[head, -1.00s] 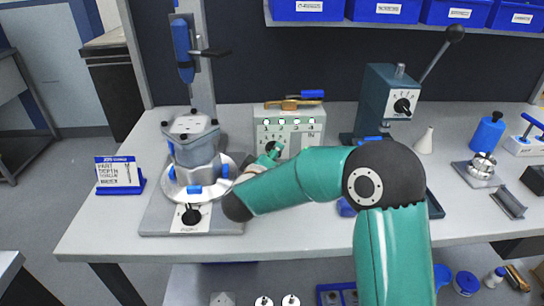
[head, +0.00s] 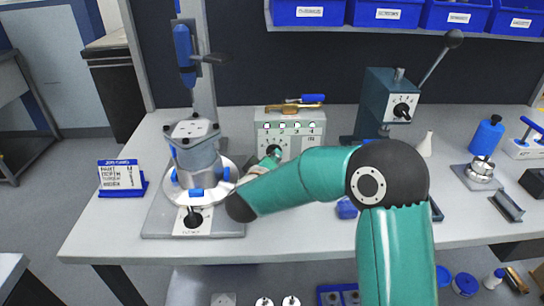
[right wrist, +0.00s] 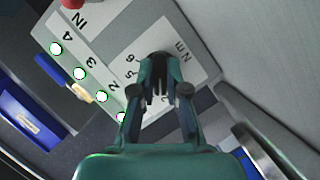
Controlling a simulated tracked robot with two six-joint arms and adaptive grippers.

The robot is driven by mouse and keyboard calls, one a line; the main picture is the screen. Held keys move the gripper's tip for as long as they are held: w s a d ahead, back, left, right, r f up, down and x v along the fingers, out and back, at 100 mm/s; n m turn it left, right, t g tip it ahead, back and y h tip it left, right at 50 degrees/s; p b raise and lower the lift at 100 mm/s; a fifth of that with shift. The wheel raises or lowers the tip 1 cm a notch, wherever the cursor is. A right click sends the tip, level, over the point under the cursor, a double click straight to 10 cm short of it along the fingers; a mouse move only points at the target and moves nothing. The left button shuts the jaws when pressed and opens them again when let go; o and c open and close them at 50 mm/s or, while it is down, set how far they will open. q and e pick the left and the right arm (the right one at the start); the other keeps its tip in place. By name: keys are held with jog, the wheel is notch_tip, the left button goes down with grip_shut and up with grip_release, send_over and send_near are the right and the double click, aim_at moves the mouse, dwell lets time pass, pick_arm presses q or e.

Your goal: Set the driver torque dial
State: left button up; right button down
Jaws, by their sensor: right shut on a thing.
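A grey controller box (head: 305,125) stands at the back of the bench, with a row of small lights and a dial on its front. In the head view my right gripper (head: 272,158) reaches the box's lower left front. The pointer's setting cannot be read. My left gripper is not in view.
A blue driver (head: 183,45) hangs on a column left of the box, above a grey housing (head: 196,150) on a round white fixture. A brass-coloured tool (head: 293,108) lies on the box. A lever press (head: 388,105) stands to the right.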

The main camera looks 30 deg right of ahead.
jog(key=shift+r+m+y+p, duration=0.1)
jog(key=shift+m+y+p, duration=0.5)
jog(key=shift+m+p, duration=0.2)
jog(key=shift+m+y+p, duration=0.3)
jog(key=shift+m+y, duration=0.1)
jog(key=shift+m, duration=0.2)
jog(key=shift+s+m+t+y, duration=0.1)
jog(key=shift+m+t+y, duration=0.25)
jog(key=shift+m, duration=0.35)
jog(key=shift+d+f+m+y, duration=0.1)
jog(key=shift+f+m+y, duration=0.15)
jog(key=shift+m+y, duration=0.3)
jog(key=m+t+y+b, duration=0.1)
jog(key=m+b, duration=0.1)
jog(key=shift+f+m+b, duration=0.15)
jog(key=shift+m+b, duration=0.1)
jog(key=shift+b, duration=0.1)
jog(key=m+t+y+b, duration=0.1)
jog(key=m+b, duration=0.1)
jog(key=b, duration=0.1)
jog(key=shift+y+b, duration=0.3)
jog(key=shift+m+t+y+b, duration=0.4)
jog(key=shift+m+b, duration=0.3)
jog(key=shift+b, duration=0.4)
